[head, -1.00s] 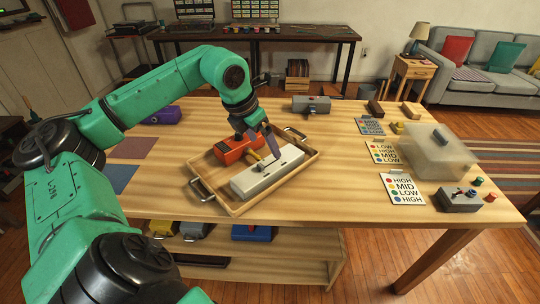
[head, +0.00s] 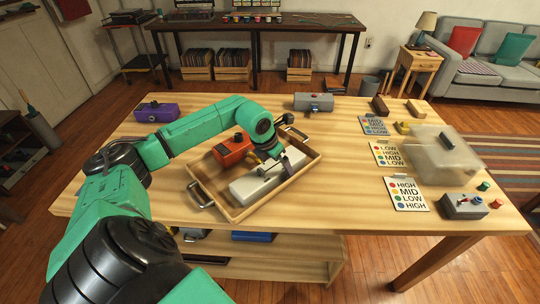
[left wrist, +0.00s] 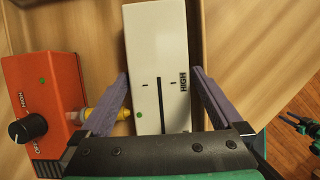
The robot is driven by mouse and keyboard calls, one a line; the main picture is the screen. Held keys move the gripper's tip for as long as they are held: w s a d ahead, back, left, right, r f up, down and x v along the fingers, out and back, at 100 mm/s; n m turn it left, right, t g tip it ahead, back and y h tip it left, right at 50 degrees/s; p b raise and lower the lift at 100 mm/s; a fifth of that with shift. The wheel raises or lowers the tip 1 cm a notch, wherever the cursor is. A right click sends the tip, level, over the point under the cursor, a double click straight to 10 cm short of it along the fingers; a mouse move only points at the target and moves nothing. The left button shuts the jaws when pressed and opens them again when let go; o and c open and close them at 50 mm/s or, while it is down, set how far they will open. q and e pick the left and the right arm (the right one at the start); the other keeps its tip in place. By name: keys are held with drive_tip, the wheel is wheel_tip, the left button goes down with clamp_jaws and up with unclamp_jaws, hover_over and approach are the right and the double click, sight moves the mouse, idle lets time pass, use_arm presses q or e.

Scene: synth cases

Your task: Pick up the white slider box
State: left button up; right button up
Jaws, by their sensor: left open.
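The white slider box (head: 252,188) lies in a wooden tray (head: 236,213) on the table. In the left wrist view the white box (left wrist: 158,35) shows a dark slot, a green dot and the word HIGH. My left gripper (head: 278,166) is over the box's right part in the head view. In the left wrist view its purple fingers (left wrist: 161,80) are open, one on each side of the box; I cannot tell whether they touch it. An orange box (head: 232,150) with a black knob lies beside the white box in the tray.
A yellow part (left wrist: 102,114) sits between the orange box and the left finger. The tray has metal handles (head: 200,194). A purple box (head: 157,112), a grey box (head: 313,102), label cards (head: 407,193) and a translucent case (head: 445,160) stand elsewhere on the table.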

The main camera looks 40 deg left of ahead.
use_arm(q)
drive_tip(key=shift+w+f, duration=0.15)
drive_tip(key=shift+f, duration=0.05)
drive_tip(key=shift+r, duration=0.1)
drive_tip(key=c, duration=1.3)
